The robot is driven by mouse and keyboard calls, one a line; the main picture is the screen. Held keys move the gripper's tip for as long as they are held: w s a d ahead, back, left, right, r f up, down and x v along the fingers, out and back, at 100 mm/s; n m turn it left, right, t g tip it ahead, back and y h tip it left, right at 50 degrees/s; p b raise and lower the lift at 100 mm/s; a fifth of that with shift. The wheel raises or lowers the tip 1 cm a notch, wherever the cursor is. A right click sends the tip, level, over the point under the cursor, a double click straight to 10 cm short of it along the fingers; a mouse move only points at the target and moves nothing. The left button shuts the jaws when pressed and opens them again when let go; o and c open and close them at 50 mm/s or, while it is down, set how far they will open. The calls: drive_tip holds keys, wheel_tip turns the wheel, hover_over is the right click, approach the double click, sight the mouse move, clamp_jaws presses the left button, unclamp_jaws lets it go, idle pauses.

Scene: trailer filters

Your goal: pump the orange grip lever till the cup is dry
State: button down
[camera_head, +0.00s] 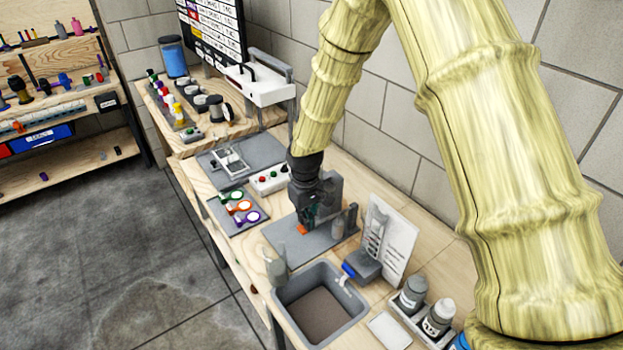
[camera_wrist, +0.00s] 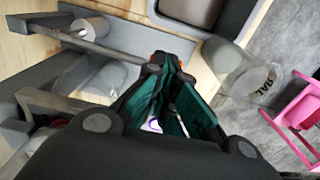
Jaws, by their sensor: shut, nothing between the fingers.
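An orange piece (camera_head: 302,229), probably the lever's grip, shows low at the grey pump stand, just under my gripper (camera_head: 309,214). My gripper is shut and empty and points down. In the wrist view its teal fingers (camera_wrist: 168,80) come close to a small orange patch (camera_wrist: 158,56); whether they touch it I cannot tell. A clear jar with lettering (camera_wrist: 228,62) stands by the sink, also in the head view (camera_head: 278,270). A second clear vessel (camera_wrist: 102,78) shows by the stand in the wrist view. Which is the cup, and any liquid level, I cannot tell.
The grey sink (camera_head: 358,325) is in front of the stand's base plate (camera_head: 280,238). A blue-handled device (camera_head: 362,268) and a printed card (camera_head: 391,238) are to the right. A board with coloured rings (camera_head: 237,207) lies left. A pink stool (camera_wrist: 303,105) is on the floor.

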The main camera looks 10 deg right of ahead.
drive_tip(key=shift+f+b, duration=0.6)
drive_tip(key=shift+f, duration=0.85)
drive_tip(key=shift+r+p, duration=2.45)
drive_tip(key=shift+r, duration=1.1)
drive_tip(key=shift+f, duration=0.15)
drive_tip(key=shift+f+b, duration=1.7)
drive_tip(key=shift+f, duration=1.7)
drive_tip(key=shift+r, duration=0.15)
drive_tip(key=shift+r+p, duration=2.35)
drive_tip(key=shift+r, duration=1.05)
drive_tip(key=shift+r, duration=0.1)
drive_tip(key=shift+r+p, duration=1.6)
drive_tip(key=shift+r, duration=0.8)
